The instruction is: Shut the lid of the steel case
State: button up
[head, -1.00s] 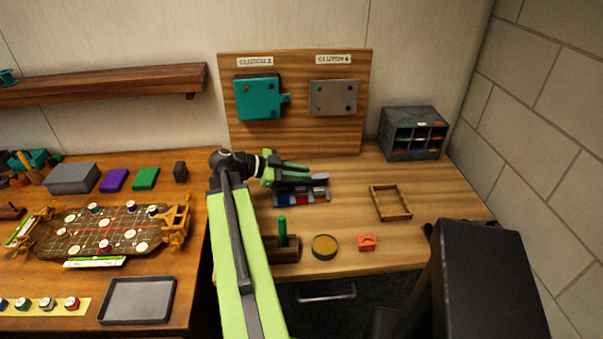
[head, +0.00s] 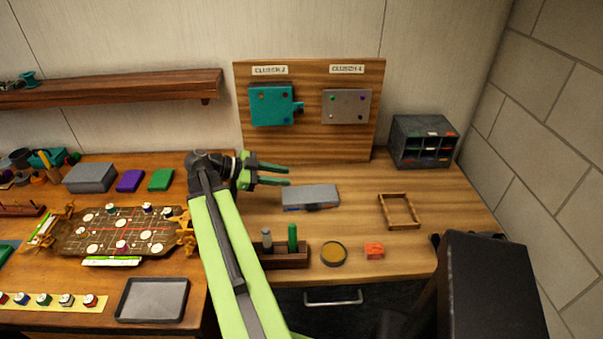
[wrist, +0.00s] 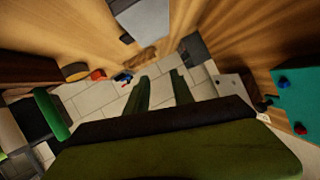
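The steel case (head: 310,197) lies on the right-hand wooden bench, and its flat grey lid covers the top. A thin strip of blue and dark body shows under the lid's front edge. Whether the lid is fully seated cannot be told. In the wrist view the case (wrist: 146,20) shows at the top as a grey slab. My gripper (head: 288,176) is to the left of and behind the case, above the bench. Its green fingers are apart and empty, pointing right. They also show apart in the wrist view (wrist: 162,80).
A holder (head: 285,258) with upright tools, a round tin (head: 333,254) and an orange block (head: 374,250) stand in front of the case. A wooden frame (head: 399,211) lies right, with a compartment box (head: 423,141) behind. A board (head: 310,145) with two plates stands at the back.

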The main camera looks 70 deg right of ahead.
jog(key=p+v, duration=0.1)
jog(key=v, duration=0.6)
jog(key=shift+p, duration=0.4)
jog(key=shift+a, duration=0.15)
